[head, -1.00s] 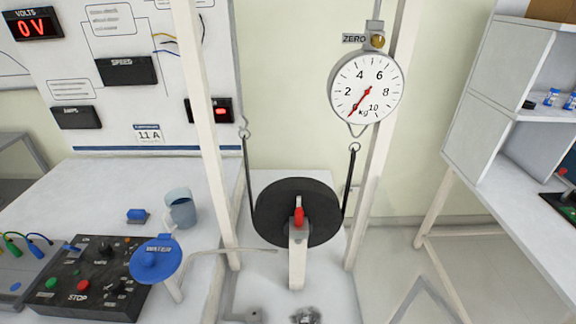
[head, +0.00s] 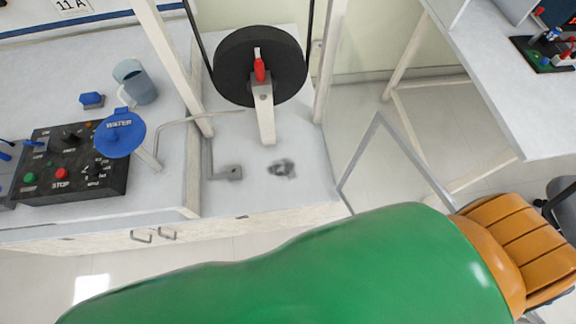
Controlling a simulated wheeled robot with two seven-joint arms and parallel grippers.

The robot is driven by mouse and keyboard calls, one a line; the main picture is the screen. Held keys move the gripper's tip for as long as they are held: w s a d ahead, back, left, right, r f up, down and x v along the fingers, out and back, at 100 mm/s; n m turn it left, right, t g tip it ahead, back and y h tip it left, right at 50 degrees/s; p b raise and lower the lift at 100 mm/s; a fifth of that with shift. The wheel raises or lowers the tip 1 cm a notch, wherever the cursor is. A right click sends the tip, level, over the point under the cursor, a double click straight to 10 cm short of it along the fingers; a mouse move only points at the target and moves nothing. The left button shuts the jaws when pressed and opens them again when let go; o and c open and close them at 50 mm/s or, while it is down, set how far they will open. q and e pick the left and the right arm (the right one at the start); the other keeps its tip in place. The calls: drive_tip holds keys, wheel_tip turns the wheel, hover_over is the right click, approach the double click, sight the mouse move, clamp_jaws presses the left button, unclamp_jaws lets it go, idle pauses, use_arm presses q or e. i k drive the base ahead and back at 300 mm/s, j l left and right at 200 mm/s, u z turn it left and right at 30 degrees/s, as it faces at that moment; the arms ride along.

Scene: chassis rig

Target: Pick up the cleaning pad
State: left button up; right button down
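A small blue block on a dark base (head: 91,99) lies on the white bench, left of the grey-blue cup. It may be the cleaning pad, but it is too small to be sure. A dark grey smudge-like patch (head: 281,168) lies on the bench below the black wheel; I cannot tell if it is a pad or a stain.
The cup (head: 139,82), blue WATER disc (head: 119,133) and black control box (head: 72,164) stand at left. The wheel (head: 259,67) stands between white posts. A side table (head: 497,100) is at right.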

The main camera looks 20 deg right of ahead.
sight(92, 100)
drive_tip(key=j+z, duration=0.25)
drive_tip(key=j, duration=0.15)
drive_tip(key=j+z, duration=0.25)
drive_tip(key=j, duration=0.2)
drive_tip(key=k+j+z, duration=0.1)
drive_tip(key=j+z, duration=0.15)
drive_tip(key=j, duration=0.15)
drive_tip(key=k+j+z, duration=0.25)
drive_tip(key=j, duration=0.15)
drive_tip(key=j+z, duration=0.25)
drive_tip(key=j, duration=0.15)
